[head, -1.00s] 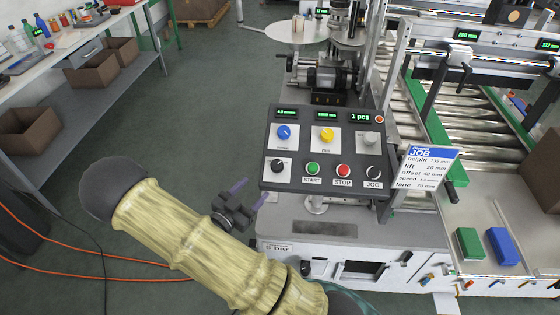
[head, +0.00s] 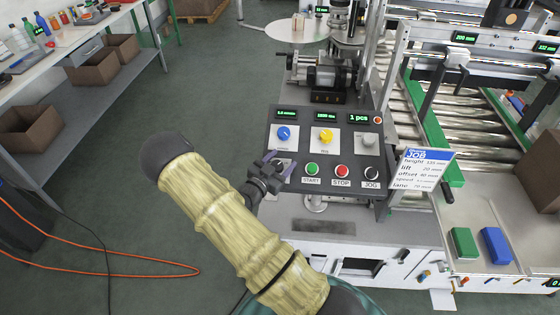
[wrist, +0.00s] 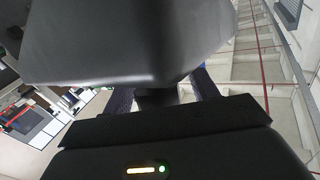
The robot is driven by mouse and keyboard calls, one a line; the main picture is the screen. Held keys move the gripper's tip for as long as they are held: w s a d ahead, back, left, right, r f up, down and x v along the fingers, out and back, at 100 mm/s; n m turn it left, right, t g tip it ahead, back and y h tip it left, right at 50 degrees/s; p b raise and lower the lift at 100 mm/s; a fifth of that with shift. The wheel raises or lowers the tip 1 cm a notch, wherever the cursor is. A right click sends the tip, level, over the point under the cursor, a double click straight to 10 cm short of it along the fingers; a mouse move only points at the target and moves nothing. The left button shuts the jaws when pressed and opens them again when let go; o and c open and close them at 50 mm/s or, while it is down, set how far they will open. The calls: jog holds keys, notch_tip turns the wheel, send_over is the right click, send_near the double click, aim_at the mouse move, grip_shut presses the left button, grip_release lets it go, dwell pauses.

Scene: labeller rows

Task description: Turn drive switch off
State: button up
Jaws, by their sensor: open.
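The control panel (head: 310,185) stands tilted on the machine in the head view. Its lower left position, with a black rotary switch on a white plate (head: 292,159), is mostly hidden behind my gripper (head: 278,164); I cannot read its label or setting. My gripper is open, with its two purple-grey fingers at this switch; I cannot tell whether they touch it. In the wrist view the two fingers (wrist: 163,92) reach behind a large dark grey body that hides their tips and the switch.
On the panel are a blue knob (head: 284,133), a yellow knob (head: 326,136), green START (head: 312,169), red STOP (head: 342,171) and the JOG switch (head: 371,173). A job card (head: 423,167) stands at right. A bench (head: 75,110) is at far left, with open floor between.

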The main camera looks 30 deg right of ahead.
jog(key=c, duration=1)
